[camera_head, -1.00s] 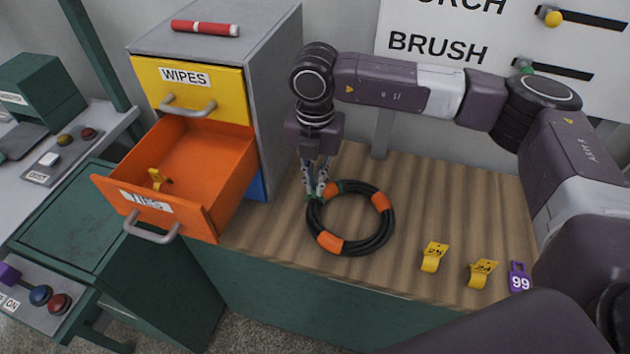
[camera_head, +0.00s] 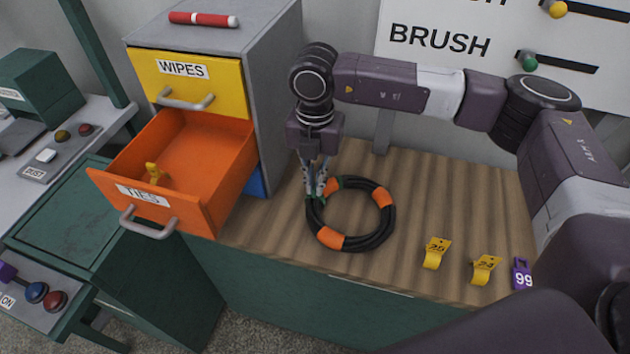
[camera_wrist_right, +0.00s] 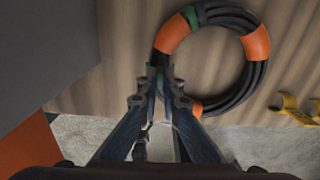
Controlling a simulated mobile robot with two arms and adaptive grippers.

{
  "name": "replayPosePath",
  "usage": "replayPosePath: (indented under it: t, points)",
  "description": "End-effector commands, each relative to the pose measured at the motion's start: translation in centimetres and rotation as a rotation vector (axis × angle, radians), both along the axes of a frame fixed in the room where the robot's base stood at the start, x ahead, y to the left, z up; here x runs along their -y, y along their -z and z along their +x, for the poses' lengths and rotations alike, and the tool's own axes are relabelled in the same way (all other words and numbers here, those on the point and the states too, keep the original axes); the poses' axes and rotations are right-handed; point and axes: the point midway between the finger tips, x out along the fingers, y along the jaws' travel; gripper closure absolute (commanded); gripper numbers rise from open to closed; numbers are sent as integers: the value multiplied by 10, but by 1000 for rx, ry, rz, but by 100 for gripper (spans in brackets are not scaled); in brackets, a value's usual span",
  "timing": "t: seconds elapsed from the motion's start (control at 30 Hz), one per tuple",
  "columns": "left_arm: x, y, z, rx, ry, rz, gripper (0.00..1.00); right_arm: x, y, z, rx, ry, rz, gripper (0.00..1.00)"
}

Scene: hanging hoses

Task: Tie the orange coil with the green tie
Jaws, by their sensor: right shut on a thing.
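The coil (camera_head: 374,240) is black hose with orange bands, lying flat on the wooden bench top. It also shows in the right wrist view (camera_wrist_right: 262,72). A green band (camera_head: 338,182) sits on its upper left part, also seen in the wrist view (camera_wrist_right: 191,17). My right gripper (camera_head: 316,195) points down at the coil's left side, its fingers shut on a green piece (camera_wrist_right: 152,72), which looks like the green tie. The fingertips hide part of it, so I cannot tell whether it goes around the hose. My left gripper is not in view.
An open orange drawer (camera_head: 150,203) labelled TIES holds a small yellow item (camera_head: 154,172). Yellow tags (camera_head: 435,254) (camera_head: 485,269) and a purple 99 tag (camera_head: 522,274) lie right of the coil. A grey cabinet (camera_head: 275,75) stands left of my right arm. The bench behind the coil is clear.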

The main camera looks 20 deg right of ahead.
Motion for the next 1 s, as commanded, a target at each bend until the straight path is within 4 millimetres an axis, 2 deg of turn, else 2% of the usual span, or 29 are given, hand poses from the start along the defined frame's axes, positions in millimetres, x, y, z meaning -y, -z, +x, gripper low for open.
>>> replayPosePath:
  t: [0.9, 1.0]
  points:
    - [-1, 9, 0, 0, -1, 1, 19, 0, 11, 0, 0, 0, 0, 100]
    - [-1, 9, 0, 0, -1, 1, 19, 0, 11, 0, 0, 0, 0, 86]
